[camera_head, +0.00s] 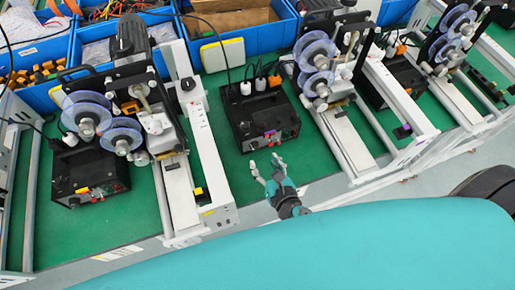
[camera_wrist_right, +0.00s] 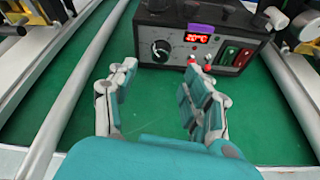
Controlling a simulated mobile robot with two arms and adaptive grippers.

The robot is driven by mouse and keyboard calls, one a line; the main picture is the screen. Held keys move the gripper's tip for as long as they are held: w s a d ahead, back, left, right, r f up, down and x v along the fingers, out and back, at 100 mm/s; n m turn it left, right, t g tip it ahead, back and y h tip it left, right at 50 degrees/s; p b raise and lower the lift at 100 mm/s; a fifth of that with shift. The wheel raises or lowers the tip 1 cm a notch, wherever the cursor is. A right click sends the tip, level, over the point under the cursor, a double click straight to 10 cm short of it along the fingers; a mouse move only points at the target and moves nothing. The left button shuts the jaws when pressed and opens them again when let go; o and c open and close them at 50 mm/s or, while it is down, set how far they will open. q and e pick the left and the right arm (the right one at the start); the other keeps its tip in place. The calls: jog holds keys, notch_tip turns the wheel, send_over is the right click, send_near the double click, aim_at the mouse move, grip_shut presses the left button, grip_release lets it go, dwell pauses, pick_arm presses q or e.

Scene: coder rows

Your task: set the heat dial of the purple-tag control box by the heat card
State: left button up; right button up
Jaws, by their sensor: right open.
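The purple-tag control box (camera_head: 258,112) is a black box on the green bench in the head view. In the right wrist view its front shows at the top, with a purple tag (camera_wrist_right: 201,28), a lit red display (camera_wrist_right: 197,39) that seems to read 20 °C, and a round dark dial (camera_wrist_right: 161,50) with a light marker left of the display. My right gripper (camera_head: 265,166) is open and empty in front of the box, apart from it. In the wrist view its fingers (camera_wrist_right: 158,76) spread below the dial. I cannot make out the heat card. My left gripper is not in view.
Reel machines with clear blue discs (camera_head: 92,118) stand left and right of the box. A white rail (camera_head: 212,165) lies to its left. Blue bins (camera_head: 232,53) line the back.

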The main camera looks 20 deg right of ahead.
aim_at(256, 149)
jog(key=x, duration=0.6)
jog(key=shift+w+f, duration=0.15)
jog(key=shift+w, duration=0.1)
grip_shut()
